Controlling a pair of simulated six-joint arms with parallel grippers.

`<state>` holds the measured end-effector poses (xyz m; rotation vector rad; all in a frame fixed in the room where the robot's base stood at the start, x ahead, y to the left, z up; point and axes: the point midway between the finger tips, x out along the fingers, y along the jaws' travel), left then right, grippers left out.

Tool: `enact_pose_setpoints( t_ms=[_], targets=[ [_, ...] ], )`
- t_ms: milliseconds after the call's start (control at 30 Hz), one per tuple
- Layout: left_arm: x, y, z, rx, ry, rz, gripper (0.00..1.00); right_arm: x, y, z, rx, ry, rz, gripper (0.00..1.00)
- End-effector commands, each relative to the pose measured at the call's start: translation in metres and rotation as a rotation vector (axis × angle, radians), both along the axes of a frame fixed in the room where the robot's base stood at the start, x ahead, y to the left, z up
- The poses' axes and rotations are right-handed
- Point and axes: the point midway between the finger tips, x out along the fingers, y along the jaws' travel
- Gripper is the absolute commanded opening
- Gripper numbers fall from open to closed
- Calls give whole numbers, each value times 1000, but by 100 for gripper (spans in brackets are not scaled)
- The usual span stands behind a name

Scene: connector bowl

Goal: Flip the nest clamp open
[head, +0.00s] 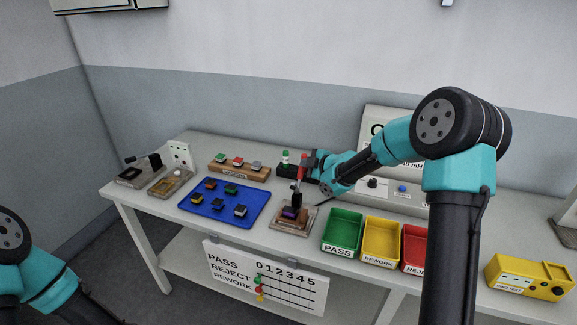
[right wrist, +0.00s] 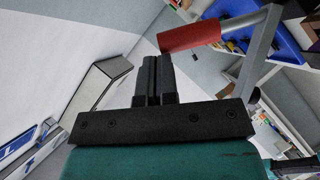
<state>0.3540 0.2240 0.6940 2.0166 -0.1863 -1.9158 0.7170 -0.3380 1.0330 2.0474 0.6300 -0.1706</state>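The nest clamp (head: 297,200) stands on a small tan fixture base (head: 281,222) at the middle of the bench, with a dark and purple part in the nest. Its red-handled lever (head: 302,166) points upward. In the right wrist view the red handle (right wrist: 190,37) lies just beyond my fingertips, with its grey lever bar running off to the right. My right gripper (head: 309,160) is beside the handle's upper end. Its fingers (right wrist: 158,68) are together with nothing seen between them; I cannot tell whether they touch the handle. My left gripper is out of view; only part of that arm shows.
A blue tray (head: 205,222) with several small connectors lies left of the fixture. Green (head: 344,217), yellow (head: 381,226) and red (head: 413,233) bins stand to its right. A black holder (head: 288,170) with a green-topped item stands behind. A yellow box (head: 530,268) sits far right.

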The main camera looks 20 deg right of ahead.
Motion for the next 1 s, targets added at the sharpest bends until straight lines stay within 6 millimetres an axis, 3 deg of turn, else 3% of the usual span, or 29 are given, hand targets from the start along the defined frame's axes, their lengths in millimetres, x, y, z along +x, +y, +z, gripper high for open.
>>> enact_pose_setpoints(
  t_ms=[100,300,1000],
  targets=[
    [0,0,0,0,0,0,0,3,-17,-4,-1,-1,-16,0],
    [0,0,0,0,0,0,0,13,-32,-13,-1,-1,-21,0],
    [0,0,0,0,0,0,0,24,-42,-25,-1,0,-22,0]
  ],
)
